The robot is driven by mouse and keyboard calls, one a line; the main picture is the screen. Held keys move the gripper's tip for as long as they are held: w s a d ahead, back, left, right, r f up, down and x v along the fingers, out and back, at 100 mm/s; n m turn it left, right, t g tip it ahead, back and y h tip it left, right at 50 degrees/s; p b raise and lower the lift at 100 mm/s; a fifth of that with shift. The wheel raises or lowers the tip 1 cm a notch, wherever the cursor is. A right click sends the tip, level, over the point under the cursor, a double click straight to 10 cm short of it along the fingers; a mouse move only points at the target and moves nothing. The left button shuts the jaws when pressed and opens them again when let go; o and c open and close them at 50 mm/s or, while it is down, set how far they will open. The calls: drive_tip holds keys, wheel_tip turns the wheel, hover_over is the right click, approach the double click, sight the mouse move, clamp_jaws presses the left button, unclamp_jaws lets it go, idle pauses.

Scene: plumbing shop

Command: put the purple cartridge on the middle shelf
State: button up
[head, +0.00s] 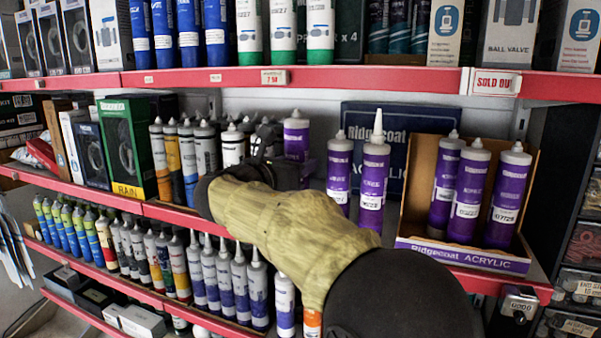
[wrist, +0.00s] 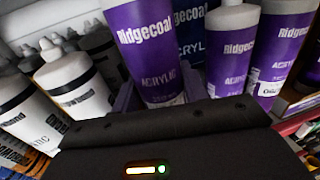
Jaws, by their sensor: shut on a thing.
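A purple cartridge (head: 296,138) with a white cap stands upright at my gripper (head: 272,148). The wrist view shows its Ridgecoat Acrylic label (wrist: 145,50) close up, between my fingers. My gripper is shut on it; my arm hides its lower part in the head view. The middle shelf (head: 175,214) has a red front edge. I cannot tell whether the cartridge's base touches the shelf. Two more purple cartridges (head: 340,170) stand just right of my gripper on this shelf.
White-and-black cartridges (head: 205,150) stand close on the left. An open carton (head: 520,205) of purple cartridges stands on the right, with a dark blue Ridgecoat box (head: 400,125) behind. The upper shelf edge (head: 350,80) runs above my gripper. A lower shelf holds several tubes (head: 222,280).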

drive_tip(key=shift+s+r, duration=0.1)
drive_tip(key=shift+w+d+f+p, duration=0.2)
drive_tip(key=shift+w+f+p, duration=0.25)
drive_tip(key=shift+f, duration=0.2)
drive_tip(key=shift+w+d+f+p, duration=0.2)
drive_tip(key=shift+w+f+p, duration=0.1)
drive_tip(key=shift+f+p, duration=0.25)
drive_tip(key=shift+s+f, duration=0.1)
drive_tip(key=shift+f, duration=0.5)
drive_tip(key=shift+f, duration=0.2)
drive_tip(key=o, duration=1.3)
drive_tip(key=shift+o, duration=0.2)
drive_tip(key=shift+r, duration=0.1)
